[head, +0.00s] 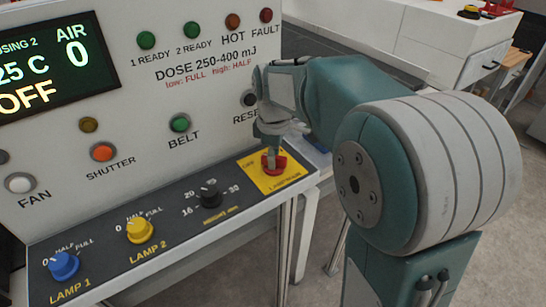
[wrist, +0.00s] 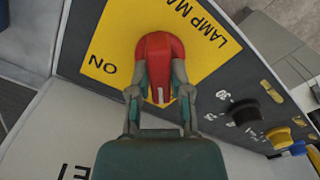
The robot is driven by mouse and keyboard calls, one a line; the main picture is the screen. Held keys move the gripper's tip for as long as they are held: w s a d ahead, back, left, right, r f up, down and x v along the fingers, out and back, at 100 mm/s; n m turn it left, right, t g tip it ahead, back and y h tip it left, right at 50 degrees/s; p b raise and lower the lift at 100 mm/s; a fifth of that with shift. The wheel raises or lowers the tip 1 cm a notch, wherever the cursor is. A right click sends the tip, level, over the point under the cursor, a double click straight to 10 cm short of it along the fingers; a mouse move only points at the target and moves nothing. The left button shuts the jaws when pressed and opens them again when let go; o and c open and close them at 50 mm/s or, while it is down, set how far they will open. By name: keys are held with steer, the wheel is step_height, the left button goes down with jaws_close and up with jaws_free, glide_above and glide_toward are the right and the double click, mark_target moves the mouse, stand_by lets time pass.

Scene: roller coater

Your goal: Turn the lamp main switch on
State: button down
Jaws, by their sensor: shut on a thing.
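The lamp main switch is a red rotary handle (head: 281,163) on a yellow plate (head: 290,178) at the right end of the sloped panel. In the wrist view the red handle (wrist: 160,52) sits between the fingers of my gripper (wrist: 160,92), which is shut on its sides. In the head view my gripper (head: 270,150) comes down onto the handle from above. The handle's pale mark points down the wrist picture, towards my gripper's palm. "ON" shows on the plate to its left. "OFF" is readable in the head view, left of the handle, but not in the wrist view.
The upright panel behind holds buttons and a display (head: 38,68) reading "OFF". Floor is open at right.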

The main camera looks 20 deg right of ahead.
steer(key=m, duration=0.4)
steer(key=shift+f, duration=0.1)
steer(key=m, duration=0.4)
steer(key=shift+m, duration=0.4)
steer(key=m, duration=0.4)
steer(key=shift+m, duration=2)
steer(key=c, duration=0.6)
jaws_free()
steer(key=shift+o, duration=0.2)
